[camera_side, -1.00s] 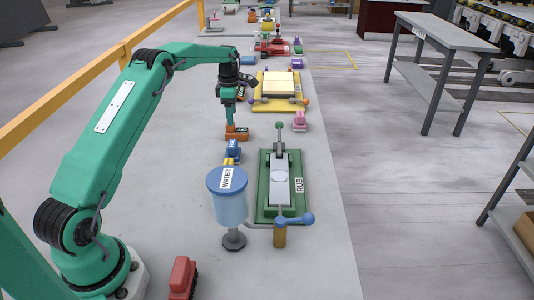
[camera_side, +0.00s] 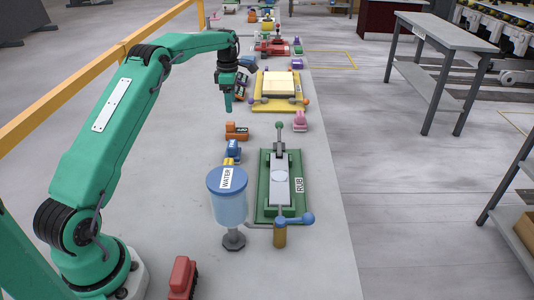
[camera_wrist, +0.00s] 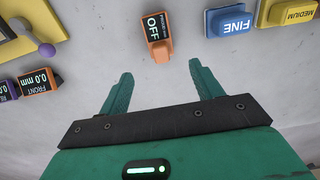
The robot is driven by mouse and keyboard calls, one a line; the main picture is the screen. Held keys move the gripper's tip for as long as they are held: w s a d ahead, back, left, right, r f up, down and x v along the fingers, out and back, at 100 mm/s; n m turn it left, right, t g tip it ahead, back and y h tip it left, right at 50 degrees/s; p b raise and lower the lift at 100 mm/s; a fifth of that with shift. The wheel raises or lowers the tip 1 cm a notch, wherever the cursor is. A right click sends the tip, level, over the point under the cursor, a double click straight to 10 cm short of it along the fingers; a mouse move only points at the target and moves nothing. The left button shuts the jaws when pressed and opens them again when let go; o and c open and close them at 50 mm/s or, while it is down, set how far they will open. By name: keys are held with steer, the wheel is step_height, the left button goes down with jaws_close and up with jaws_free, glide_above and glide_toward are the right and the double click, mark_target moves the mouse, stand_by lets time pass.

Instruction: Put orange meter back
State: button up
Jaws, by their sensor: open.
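The orange meter (camera_side: 236,131) stands on the stone slab (camera_side: 180,190). In the wrist view an orange block with a dark display reading OFF (camera_wrist: 155,38) lies just beyond my fingertips, and it appears to be this meter.
Blue FINE (camera_wrist: 232,20) and yellow MEDIUM (camera_wrist: 292,12) blocks sit to the meter's right in the wrist view. A WATER jar (camera_side: 229,207) and green RUB fixture (camera_side: 263,205) stand nearer.

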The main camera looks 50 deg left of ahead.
steer(key=s+d+r+m+t, duration=0.1)
steer(key=s+d+r+m, duration=0.55)
steer(key=d+r, duration=0.2)
steer(key=s+d+r+m+t, duration=0.2)
steer(key=s+d+r+m, duration=0.45)
steer(key=d+r, duration=0.2)
steer(key=s+d+f+m+t, duration=0.1)
steer(key=s+d+m, duration=0.4)
steer(key=s, duration=0.5)
steer(key=s+d+f+m+t, duration=0.1)
steer(key=s+d+f+m, duration=0.2)
steer(key=s+m, duration=0.6)
steer(key=s+d, duration=0.2)
steer(key=shift+d+f+t, duration=0.3)
steer(key=shift+f, duration=0.1)
steer(key=shift+s, duration=0.1)
